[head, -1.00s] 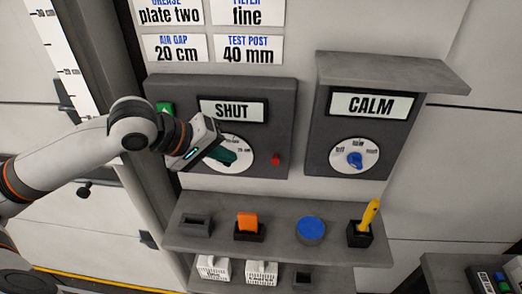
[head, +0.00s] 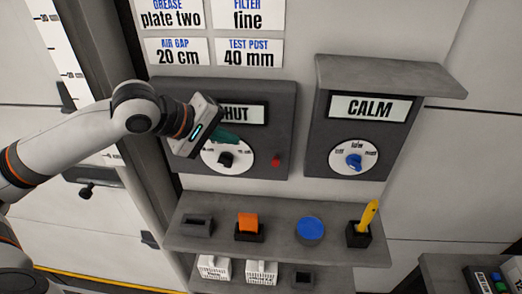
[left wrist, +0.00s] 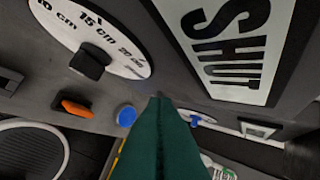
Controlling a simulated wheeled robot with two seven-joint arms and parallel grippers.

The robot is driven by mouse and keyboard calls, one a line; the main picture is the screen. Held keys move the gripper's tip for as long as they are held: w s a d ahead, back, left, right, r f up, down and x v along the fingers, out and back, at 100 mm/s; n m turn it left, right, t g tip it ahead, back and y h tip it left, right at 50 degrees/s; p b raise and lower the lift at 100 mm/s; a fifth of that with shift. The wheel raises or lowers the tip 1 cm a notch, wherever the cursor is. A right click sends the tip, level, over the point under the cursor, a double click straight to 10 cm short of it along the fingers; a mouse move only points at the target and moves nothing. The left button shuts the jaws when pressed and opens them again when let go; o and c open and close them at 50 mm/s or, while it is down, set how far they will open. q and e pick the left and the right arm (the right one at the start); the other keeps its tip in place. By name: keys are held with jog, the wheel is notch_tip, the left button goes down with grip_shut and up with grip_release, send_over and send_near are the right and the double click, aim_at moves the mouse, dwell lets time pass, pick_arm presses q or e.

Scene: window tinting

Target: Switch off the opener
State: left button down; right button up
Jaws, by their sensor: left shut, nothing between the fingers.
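The opener is a dark grey wall box (head: 285,120) with a display (head: 251,112) that reads SHUT, its first letter hidden by my gripper. Below it is a white dial (head: 244,157) with a black knob (head: 226,159). A red button (head: 276,160) sits right of the dial. My left gripper (head: 228,138) has its teal fingers shut and empty, in front of the panel between display and dial. In the left wrist view the shut fingers (left wrist: 162,105) point between the SHUT display (left wrist: 228,45) and the dial's knob (left wrist: 90,63). My right gripper is out of view.
A second box with a CALM display (head: 370,108) and blue knob (head: 353,161) is to the right under a hood (head: 390,75). A shelf (head: 275,232) below holds an orange block (head: 247,222), a blue disc (head: 310,228) and a yellow-handled tool (head: 370,213).

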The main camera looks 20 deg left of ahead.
aim_at(273, 157)
pick_arm(q)
jog(key=p+x, duration=0.1)
jog(key=x, duration=0.4)
jog(key=shift+w+d+f, duration=0.15)
jog(key=shift+w+d, duration=0.1)
jog(key=shift+w, duration=0.05)
jog(key=d+f, duration=0.1)
jog(key=d+p, duration=0.1)
jog(key=shift+d+f, duration=0.35)
jog(key=shift+d, duration=0.05)
jog(key=shift+d+f, duration=0.25)
jog(key=shift+d, duration=0.05)
jog(key=shift+w+f, duration=0.1)
